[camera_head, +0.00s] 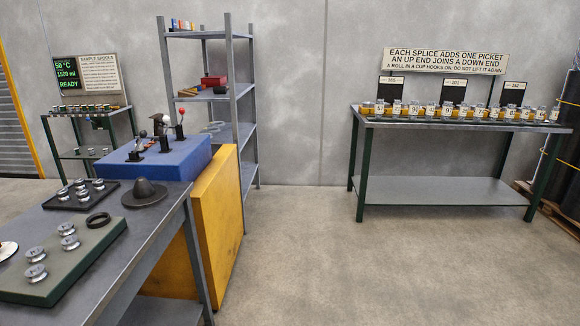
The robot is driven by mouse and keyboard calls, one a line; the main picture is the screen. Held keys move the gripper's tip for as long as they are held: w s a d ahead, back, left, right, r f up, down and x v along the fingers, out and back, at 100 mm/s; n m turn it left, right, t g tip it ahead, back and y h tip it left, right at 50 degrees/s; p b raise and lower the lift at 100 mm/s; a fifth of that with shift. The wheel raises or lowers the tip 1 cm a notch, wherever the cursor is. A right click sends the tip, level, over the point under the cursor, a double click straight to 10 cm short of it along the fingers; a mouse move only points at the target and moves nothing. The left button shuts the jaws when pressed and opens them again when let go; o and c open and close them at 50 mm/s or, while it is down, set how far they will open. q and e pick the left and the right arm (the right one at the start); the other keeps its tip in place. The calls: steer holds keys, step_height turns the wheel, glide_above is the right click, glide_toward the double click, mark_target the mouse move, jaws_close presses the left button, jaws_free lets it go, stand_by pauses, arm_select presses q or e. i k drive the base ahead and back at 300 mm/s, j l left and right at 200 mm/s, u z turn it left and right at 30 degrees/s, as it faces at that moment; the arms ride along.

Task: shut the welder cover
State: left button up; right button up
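No thing that I can surely tell as the welder cover shows. A blue machine block (178,163) with small levers and clamps on top stands at the far end of the grey workbench (150,222), beside a yellow cabinet (216,220). A red-knobbed lever (180,130) stands upright on it. I cannot tell whether this block is the welder, or whether a cover on it is open or shut. Neither of my grippers is in view.
The bench holds a green board (85,262) with metal spools, a black tray (75,205) and a dark cone (145,190). A shelf rack (246,100) stands behind. A long table (445,125) with several numbered cups stands right. Floor between is clear.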

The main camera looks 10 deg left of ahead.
mark_target(158, 123)
steer(key=i+j+u, duration=0.15)
steer(key=i+u, duration=0.2)
steer(key=u, duration=0.15)
steer(key=i+u, duration=0.45)
steer(key=i+l+u, duration=0.1)
steer(key=i+u, duration=0.2)
steer(key=u, duration=0.2)
steer(key=i+l+u, duration=0.2)
steer(key=u, duration=0.25)
steer(key=i+l+u, duration=0.2)
steer(key=l+u, duration=0.15)
steer(key=u, duration=0.15)
